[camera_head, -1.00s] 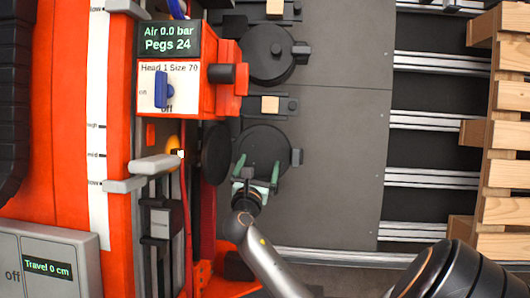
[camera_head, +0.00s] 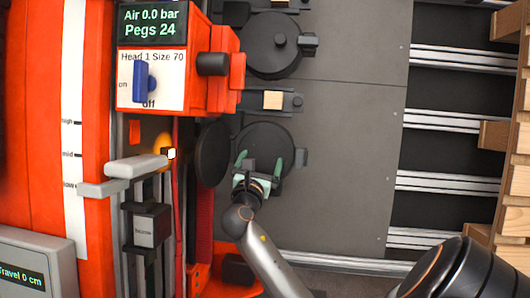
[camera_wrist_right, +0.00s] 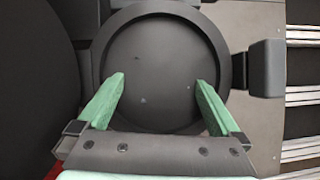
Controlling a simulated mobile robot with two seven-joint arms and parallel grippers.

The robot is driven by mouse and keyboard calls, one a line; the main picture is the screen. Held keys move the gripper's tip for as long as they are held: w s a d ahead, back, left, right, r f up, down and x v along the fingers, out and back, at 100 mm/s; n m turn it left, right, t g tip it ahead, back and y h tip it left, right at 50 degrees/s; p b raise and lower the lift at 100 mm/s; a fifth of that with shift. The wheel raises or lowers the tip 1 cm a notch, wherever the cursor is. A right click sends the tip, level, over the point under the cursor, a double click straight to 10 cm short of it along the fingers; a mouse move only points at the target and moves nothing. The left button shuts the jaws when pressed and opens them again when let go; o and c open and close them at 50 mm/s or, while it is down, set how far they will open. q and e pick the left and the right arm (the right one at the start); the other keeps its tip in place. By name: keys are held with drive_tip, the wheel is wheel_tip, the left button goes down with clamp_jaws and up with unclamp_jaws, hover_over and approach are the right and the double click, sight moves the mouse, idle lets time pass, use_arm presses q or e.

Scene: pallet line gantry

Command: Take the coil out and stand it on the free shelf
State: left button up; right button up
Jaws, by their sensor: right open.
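No coil can be made out for certain in either view. A round black drum (camera_head: 282,137) with a raised rim sits on the grey deck, and its dark, smooth inside with small pale specks shows in the wrist view (camera_wrist_right: 160,50). A dark disc (camera_head: 212,153) stands on edge at its left, like a swung-open lid. My right gripper (camera_head: 258,163) is open, with green fingers spread over the drum's near half; its fingers also show in the wrist view (camera_wrist_right: 160,82), with nothing between them. My left gripper is out of view. I cannot identify the free shelf.
A second drum (camera_head: 263,58) with a central knob stands farther back. A wooden block (camera_head: 272,100) sits between the drums. The orange head box (camera_head: 200,95) and grey lever (camera_head: 135,166) stand left. Bare grey deck (camera_head: 350,150) lies right, before metal rails (camera_head: 450,122) and timber boards (camera_head: 515,190).

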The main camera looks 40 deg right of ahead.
drive_tip(key=shift+r, duration=0.1)
clamp_jaws()
idle(0.7)
